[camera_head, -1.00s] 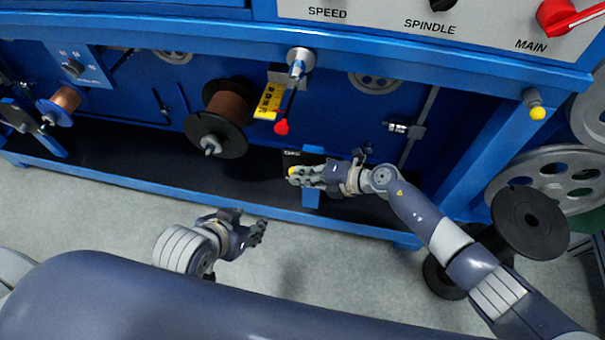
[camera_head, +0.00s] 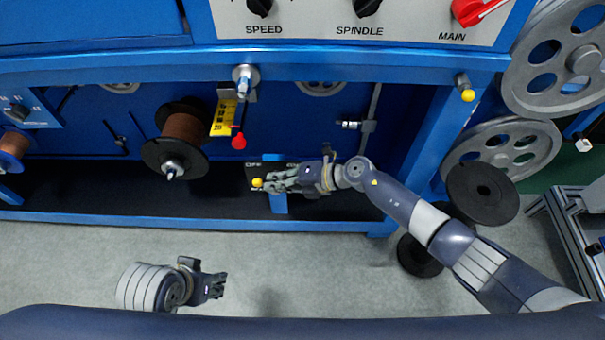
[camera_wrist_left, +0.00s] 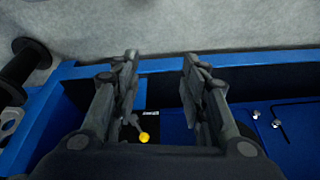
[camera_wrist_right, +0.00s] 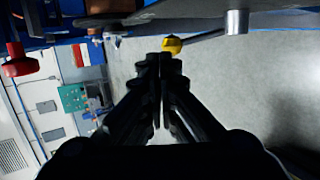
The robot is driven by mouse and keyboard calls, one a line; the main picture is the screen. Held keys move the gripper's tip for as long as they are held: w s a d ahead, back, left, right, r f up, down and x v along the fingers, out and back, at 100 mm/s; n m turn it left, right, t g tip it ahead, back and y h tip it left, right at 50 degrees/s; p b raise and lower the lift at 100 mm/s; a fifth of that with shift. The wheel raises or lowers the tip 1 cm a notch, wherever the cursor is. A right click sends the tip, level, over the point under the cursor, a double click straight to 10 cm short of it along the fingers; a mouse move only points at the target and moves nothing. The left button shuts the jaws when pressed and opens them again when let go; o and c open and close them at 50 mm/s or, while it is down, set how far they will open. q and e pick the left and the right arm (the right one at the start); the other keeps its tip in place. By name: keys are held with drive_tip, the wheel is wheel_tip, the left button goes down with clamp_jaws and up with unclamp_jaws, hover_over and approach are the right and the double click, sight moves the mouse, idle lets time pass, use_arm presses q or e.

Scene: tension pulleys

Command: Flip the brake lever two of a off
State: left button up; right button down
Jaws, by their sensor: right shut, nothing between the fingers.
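A lever with a yellow ball knob (camera_head: 257,182) sits low in the machine, by a dark plate (camera_head: 252,167) lettered OFF. My right gripper (camera_head: 274,183) is shut and empty, its fingertips close to the knob's right side. In the right wrist view the yellow knob (camera_wrist_right: 172,44) is just beyond the closed fingertips (camera_wrist_right: 160,62); contact cannot be told. A second lever with a red knob (camera_head: 238,142) hangs by a yellow scale plate (camera_head: 224,117). My left gripper (camera_head: 212,286) is open and empty above the floor; its view shows the yellow knob (camera_wrist_left: 144,138) beyond its fingers.
A copper spool (camera_head: 181,140) is left of the levers. A blue bottom rail (camera_head: 180,221) runs along the machine front. Another yellow knob (camera_head: 468,95) is on the right post. Pulleys (camera_head: 505,150) and a black reel (camera_head: 482,193) stand at right.

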use_arm(q)
drive_tip(key=p+x, duration=0.2)
drive_tip(key=x, duration=0.5)
drive_tip(key=shift+s+d+f, duration=0.25)
drive_tip(key=shift+f, duration=0.2)
use_arm(e)
drive_tip(key=a+r+v, duration=0.1)
drive_tip(key=r+v, duration=0.1)
drive_tip(key=v, duration=0.8)
drive_tip(key=shift+a, duration=0.1)
